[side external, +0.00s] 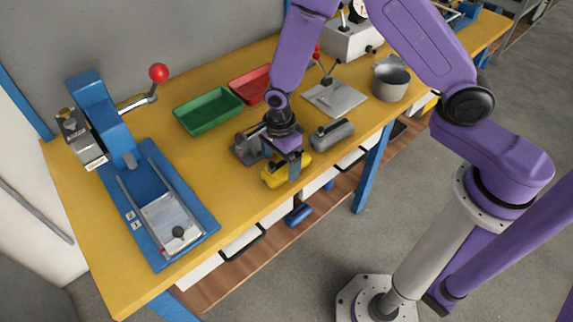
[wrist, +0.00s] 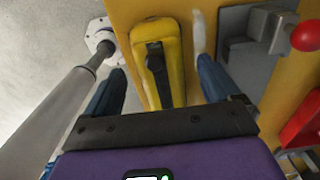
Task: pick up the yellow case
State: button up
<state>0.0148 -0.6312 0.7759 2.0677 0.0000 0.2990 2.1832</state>
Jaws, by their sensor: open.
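The yellow case (side external: 271,177) lies on the yellow bench top near its front edge, partly hidden by my gripper (side external: 288,168). In the wrist view the yellow case (wrist: 175,62) has a dark handle along its top and lies lengthwise between the fingers. My gripper (wrist: 161,66) is open, with one blue finger on each side of the case and a visible gap to each. It is empty. I cannot tell how far down the fingertips reach beside the case.
A grey case (side external: 331,133) lies just right of my gripper, and a grey metal device (side external: 245,148) stands behind it. Green (side external: 208,111) and red (side external: 249,84) trays lie farther back. A blue press (side external: 150,190) stands at left. Bench between press and yellow case is clear.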

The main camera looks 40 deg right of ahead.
jog(key=shift+f, duration=0.95)
jog(key=c, duration=1.2)
jog(key=shift+r, duration=0.1)
jog(key=shift+a+r, duration=0.1)
jog(key=shift+r, duration=0.3)
notch_tip(320, 180, up, 2)
jog(key=shift+s+d+r, duration=1)
jog(key=shift+s+r, duration=0.65)
jog(key=shift+s, duration=0.45)
jog(key=shift+s+d+r, duration=1)
jog(key=shift+s+r, duration=0.7)
jog(key=shift+s, duration=0.35)
jog(key=shift+s+d+r, duration=1)
jog(key=shift+s+r, duration=0.65)
jog(key=shift+s, duration=0.45)
